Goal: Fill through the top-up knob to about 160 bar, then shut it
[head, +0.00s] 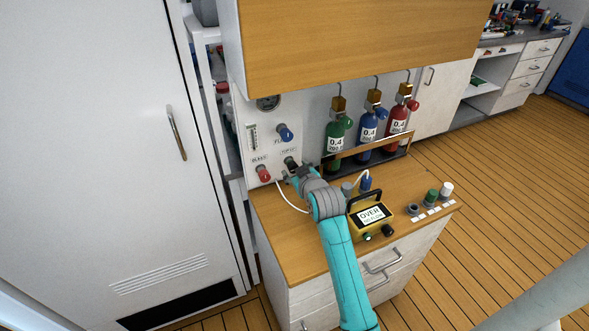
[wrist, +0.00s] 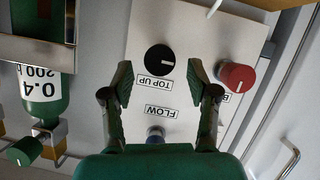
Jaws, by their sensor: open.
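The black TOP UP knob (wrist: 160,59) is on the white panel (wrist: 190,30), its white mark pointing right in the wrist view. In the head view the knob (head: 290,161) shows just past my gripper (head: 294,173). My gripper (wrist: 160,84) is open and empty; its fingers are either side of the TOP UP label, and I cannot tell if they touch the knob. The red knob (wrist: 237,76) is right of the fingers. The blue FLOW knob (wrist: 155,132) is partly hidden behind my gripper. The round gauge (head: 268,102) is cut by the cabinet, its reading too small.
Green (head: 335,135), blue (head: 368,127) and red (head: 397,115) bottles hang behind a rail at right. A yellow box (head: 371,215) displaying OVER stands on the wooden counter (head: 290,240). A white hose (head: 288,200) runs below the panel. A wooden cabinet (head: 350,40) overhangs.

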